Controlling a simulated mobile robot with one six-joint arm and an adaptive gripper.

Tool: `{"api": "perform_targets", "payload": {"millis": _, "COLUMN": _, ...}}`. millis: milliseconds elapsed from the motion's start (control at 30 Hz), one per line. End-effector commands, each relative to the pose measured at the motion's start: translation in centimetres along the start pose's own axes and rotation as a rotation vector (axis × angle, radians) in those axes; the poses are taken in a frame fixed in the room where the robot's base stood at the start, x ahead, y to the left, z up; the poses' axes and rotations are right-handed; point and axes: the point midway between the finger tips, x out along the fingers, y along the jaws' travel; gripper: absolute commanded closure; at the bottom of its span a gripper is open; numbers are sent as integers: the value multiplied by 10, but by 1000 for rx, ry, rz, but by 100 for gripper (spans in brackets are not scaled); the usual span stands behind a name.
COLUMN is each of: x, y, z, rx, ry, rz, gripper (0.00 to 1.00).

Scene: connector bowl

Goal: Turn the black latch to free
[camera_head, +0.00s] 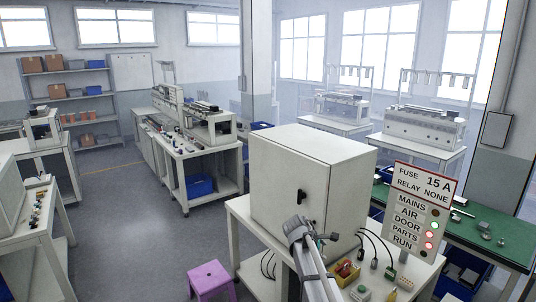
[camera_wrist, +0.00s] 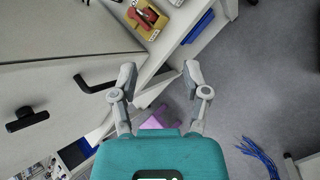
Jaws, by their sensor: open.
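A white cabinet (camera_head: 290,175) stands on a white bench. A small black latch (camera_head: 301,197) sits upright on its front face. In the wrist view a black latch-like piece on a dark base (camera_wrist: 27,118) is at the far left, and a bent black handle (camera_wrist: 95,83) lies closer to my left finger. I cannot tell for certain which of the two is the task's latch. My gripper (camera_wrist: 160,75) is open and empty, its fingers apart and to the right of both black pieces, touching neither. In the head view my arm rises in front of the cabinet, below the latch.
A sign with indicator lights (camera_head: 422,208) stands at right. A purple stool (camera_head: 209,280) is on the floor. Blue cables (camera_wrist: 260,155) lie on open floor.

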Motion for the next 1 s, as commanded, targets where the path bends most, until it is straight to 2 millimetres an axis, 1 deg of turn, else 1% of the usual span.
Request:
{"api": "perform_targets", "payload": {"millis": 33, "x": 8, "y": -33, "z": 5, "rx": 84, "ry": 25, "rz": -39, "gripper": 40}}
{"api": "perform_targets", "payload": {"millis": 67, "x": 10, "y": -46, "z": 6, "rx": 135, "ry": 40, "rz": -64, "gripper": 40}}
{"api": "perform_targets", "payload": {"millis": 100, "x": 12, "y": -63, "z": 8, "rx": 205, "ry": 58, "rz": -99, "gripper": 40}}
{"api": "perform_targets", "payload": {"millis": 167, "x": 16, "y": -88, "z": 11, "rx": 309, "ry": 82, "rz": -153, "gripper": 40}}
{"api": "perform_targets", "payload": {"millis": 200, "x": 17, "y": -106, "z": 13, "rx": 376, "ry": 96, "rz": -189, "gripper": 40}}
{"api": "perform_targets", "payload": {"millis": 267, "x": 19, "y": -131, "z": 14, "rx": 476, "ry": 114, "rz": -246, "gripper": 40}}
{"api": "perform_targets", "payload": {"millis": 300, "x": 20, "y": -148, "z": 16, "rx": 543, "ry": 124, "rz": -285, "gripper": 40}}
{"api": "perform_targets", "payload": {"millis": 367, "x": 20, "y": -173, "z": 17, "rx": 642, "ry": 135, "rz": -347, "gripper": 40}}
{"api": "perform_targets", "payload": {"millis": 400, "x": 20, "y": -189, "z": 18, "rx": 707, "ry": 141, "rz": -388, "gripper": 40}}
{"api": "perform_targets", "payload": {"millis": 467, "x": 18, "y": -214, "z": 18, "rx": 800, "ry": 146, "rz": -452, "gripper": 40}}
{"api": "perform_targets", "payload": {"millis": 500, "x": 18, "y": -229, "z": 19, "rx": 861, "ry": 147, "rz": -494, "gripper": 40}}
{"api": "perform_targets", "payload": {"millis": 600, "x": 14, "y": -263, "z": 20, "rx": 995, "ry": 142, "rz": -593, "gripper": 40}}
{"api": "perform_targets", "payload": {"millis": 700, "x": 9, "y": -287, "z": 20, "rx": 1097, "ry": 132, "rz": -673, "gripper": 40}}
{"api": "perform_targets", "payload": {"millis": 800, "x": 6, "y": -302, "z": 20, "rx": 1164, "ry": 122, "rz": -726, "gripper": 40}}
{"api": "perform_targets", "payload": {"millis": 900, "x": 3, "y": -309, "z": 19, "rx": 1198, "ry": 115, "rz": -755, "gripper": 40}}
{"api": "perform_targets", "payload": {"millis": 1000, "x": 2, "y": -309, "z": 19, "rx": 1209, "ry": 112, "rz": -764, "gripper": 40}}
